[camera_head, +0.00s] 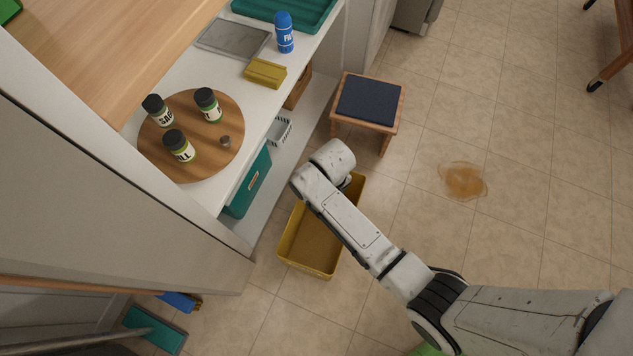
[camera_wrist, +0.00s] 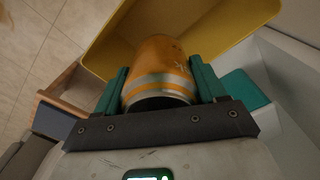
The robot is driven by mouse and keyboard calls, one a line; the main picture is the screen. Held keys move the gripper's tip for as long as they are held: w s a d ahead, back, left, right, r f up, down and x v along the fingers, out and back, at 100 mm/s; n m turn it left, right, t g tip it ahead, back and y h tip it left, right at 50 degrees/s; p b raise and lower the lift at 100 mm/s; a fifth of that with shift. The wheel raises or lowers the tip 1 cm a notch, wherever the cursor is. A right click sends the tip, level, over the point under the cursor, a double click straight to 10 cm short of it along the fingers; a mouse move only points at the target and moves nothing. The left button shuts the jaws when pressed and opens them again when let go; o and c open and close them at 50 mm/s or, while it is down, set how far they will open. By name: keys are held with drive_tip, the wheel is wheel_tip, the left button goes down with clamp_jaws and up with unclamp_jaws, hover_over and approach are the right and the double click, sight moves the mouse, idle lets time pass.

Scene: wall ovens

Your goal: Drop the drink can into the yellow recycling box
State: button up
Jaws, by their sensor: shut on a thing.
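The drink can (camera_wrist: 160,72) is orange with pale bands and shows in the wrist view between the two green fingers of my gripper (camera_wrist: 161,84). My gripper is shut on it. The yellow recycling box (camera_head: 312,238) stands on the floor in the head view, and my arm crosses over it. Its yellow wall also shows behind the can in the wrist view (camera_wrist: 225,22). In the head view my arm's end hides the gripper and the can. I cannot tell the can's exact height over the box.
A white shelf unit stands left of the box, with a teal bin (camera_head: 247,184) on its lower level. A stool with a dark cushion (camera_head: 368,101) stands beyond the box. A brown spill (camera_head: 463,180) lies on the tiles to the right. The floor around it is clear.

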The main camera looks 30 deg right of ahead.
drive_tip(key=shift+s, duration=0.2)
wheel_tip(320, 180, down, 6)
drive_tip(key=b, duration=0.6)
drive_tip(key=shift+r, duration=0.15)
drive_tip(key=shift+r, duration=0.1)
drive_tip(key=o, duration=1.1)
wheel_tip(320, 180, up, 11)
drive_tip(key=p, duration=0.5)
